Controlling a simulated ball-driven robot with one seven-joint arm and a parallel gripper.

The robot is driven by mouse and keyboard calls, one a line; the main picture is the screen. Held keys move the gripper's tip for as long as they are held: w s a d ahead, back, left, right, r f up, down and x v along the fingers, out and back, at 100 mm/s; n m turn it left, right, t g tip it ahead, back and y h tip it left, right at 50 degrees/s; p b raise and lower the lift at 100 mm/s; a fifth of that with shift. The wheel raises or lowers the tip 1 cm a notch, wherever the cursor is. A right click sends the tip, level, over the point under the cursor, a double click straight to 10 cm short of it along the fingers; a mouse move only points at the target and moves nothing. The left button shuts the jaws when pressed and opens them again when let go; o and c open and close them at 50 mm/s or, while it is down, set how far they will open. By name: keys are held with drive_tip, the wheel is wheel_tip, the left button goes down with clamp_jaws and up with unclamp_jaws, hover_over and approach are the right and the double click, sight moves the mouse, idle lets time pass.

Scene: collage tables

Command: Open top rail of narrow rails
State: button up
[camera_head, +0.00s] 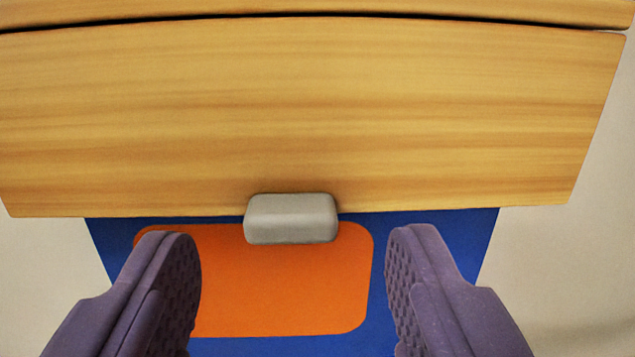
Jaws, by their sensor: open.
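A wide light-wood panel (310,110) fills the upper part of the view. A small grey handle (291,219) sticks out at the middle of its lower edge. A dark seam runs along the panel's top, with another wood strip (320,11) above it. I cannot tell for sure which rail this panel is. My gripper (295,245) is open, with one purple finger at the lower left and one at the lower right. The handle appears between and slightly beyond the fingertips, touched by neither as far as I can see.
Below the panel lies a blue surface (440,222) with an orange rounded rectangle (270,290) on it. Pale floor (575,270) shows at both sides and looks clear. The space between my fingers is empty.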

sight(288, 135)
drive_tip(key=shift+w+r, duration=0.1)
drive_tip(key=shift+w, duration=1.05)
clamp_jaws()
drive_tip(key=shift+r, duration=0.1)
